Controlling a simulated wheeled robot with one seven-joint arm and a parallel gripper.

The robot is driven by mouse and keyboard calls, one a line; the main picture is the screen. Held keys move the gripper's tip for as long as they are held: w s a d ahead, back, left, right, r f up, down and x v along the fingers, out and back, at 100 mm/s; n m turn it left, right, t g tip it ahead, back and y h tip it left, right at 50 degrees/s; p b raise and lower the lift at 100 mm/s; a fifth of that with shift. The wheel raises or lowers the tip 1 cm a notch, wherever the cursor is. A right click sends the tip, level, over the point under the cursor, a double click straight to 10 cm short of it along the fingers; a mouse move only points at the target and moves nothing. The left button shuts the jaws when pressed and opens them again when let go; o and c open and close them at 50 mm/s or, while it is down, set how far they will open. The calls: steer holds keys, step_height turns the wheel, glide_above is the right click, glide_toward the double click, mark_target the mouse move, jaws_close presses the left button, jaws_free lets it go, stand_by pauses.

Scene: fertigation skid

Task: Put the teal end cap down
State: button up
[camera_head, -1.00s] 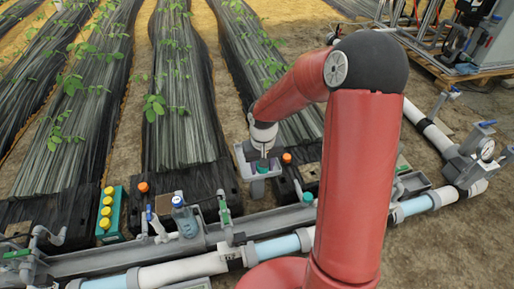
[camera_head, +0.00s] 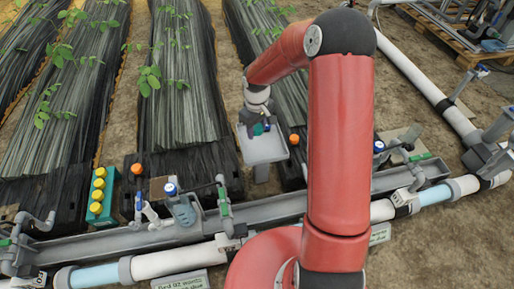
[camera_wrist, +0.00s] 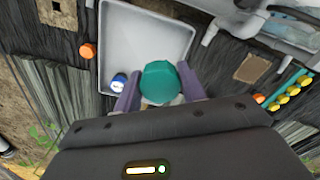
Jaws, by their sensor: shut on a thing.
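The teal end cap (camera_wrist: 160,83) is held between the two purple fingers of my gripper (camera_wrist: 157,90) in the wrist view. In the head view my gripper (camera_head: 257,113) points down at the far end of a pale grey tray (camera_head: 262,154), and the teal cap (camera_head: 257,129) shows just below it. The tray (camera_wrist: 148,30) lies behind the cap in the wrist view. I cannot tell whether the cap touches the tray floor.
A small blue-topped item (camera_wrist: 119,80) sits in the tray corner beside one finger. An orange knob (camera_head: 294,139) is just outside the tray. A teal box with yellow caps (camera_head: 100,196) stands left. Pipes and a grey channel (camera_head: 130,237) run in front. Most of the tray floor is clear.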

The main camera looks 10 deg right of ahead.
mark_target(257, 153)
step_height(257, 153, down, 10)
steer(key=shift+f+b, duration=0.1)
steer(key=shift+b, duration=0.3)
steer(key=shift+f, duration=0.1)
steer(key=shift+f+b, duration=0.5)
